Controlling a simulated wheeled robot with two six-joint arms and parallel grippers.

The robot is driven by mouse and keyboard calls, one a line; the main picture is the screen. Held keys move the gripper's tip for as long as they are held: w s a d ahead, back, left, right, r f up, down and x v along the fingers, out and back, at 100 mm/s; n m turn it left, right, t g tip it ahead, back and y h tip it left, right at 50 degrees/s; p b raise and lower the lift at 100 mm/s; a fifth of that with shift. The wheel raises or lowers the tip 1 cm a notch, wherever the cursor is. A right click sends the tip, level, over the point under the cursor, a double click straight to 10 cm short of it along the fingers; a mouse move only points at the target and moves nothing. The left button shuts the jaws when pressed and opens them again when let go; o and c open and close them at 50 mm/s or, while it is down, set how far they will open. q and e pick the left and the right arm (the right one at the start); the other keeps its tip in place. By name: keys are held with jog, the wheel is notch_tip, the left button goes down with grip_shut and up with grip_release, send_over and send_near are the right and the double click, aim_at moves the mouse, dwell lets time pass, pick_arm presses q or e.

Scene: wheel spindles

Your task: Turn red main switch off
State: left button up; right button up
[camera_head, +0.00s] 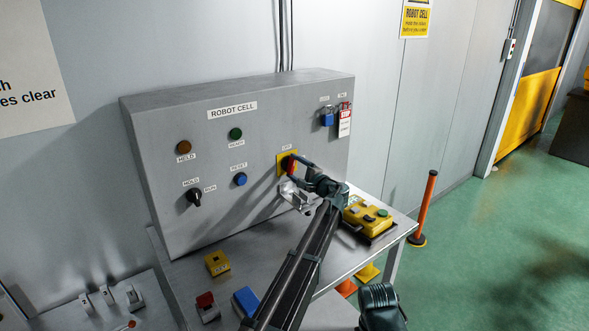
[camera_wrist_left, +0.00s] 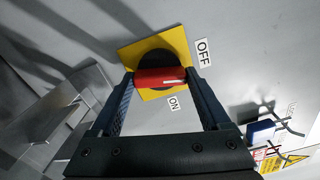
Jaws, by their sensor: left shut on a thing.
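The red main switch has a red handle (camera_wrist_left: 162,77) on a dark round base, mounted on a yellow plate (camera_wrist_left: 160,50). An OFF label (camera_wrist_left: 203,52) and an ON label (camera_wrist_left: 173,103) sit beside the plate. In the head view the yellow plate (camera_head: 281,160) is on the grey ROBOT CELL panel, with OFF above it and the handle looking roughly upright. My left gripper (camera_wrist_left: 161,78) is shut on the handle, one finger at each end in the wrist view. In the head view my left gripper (camera_head: 297,170) partly covers the switch and hides the ON label.
The panel (camera_head: 215,135) also carries lamps, a black selector (camera_head: 194,197) and a blue button (camera_head: 240,179). A blue padlock (camera_head: 327,119) and STOP tag (camera_head: 345,120) hang at right. A yellow pendant (camera_head: 367,214) and small boxes lie on the table. An orange post (camera_head: 427,205) stands beyond.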

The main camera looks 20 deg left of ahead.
pick_arm(q)
jog(key=shift+n, duration=1.6)
jog(key=o, duration=1.2)
jog(key=v, duration=1.4)
jog(key=shift+f, duration=0.1)
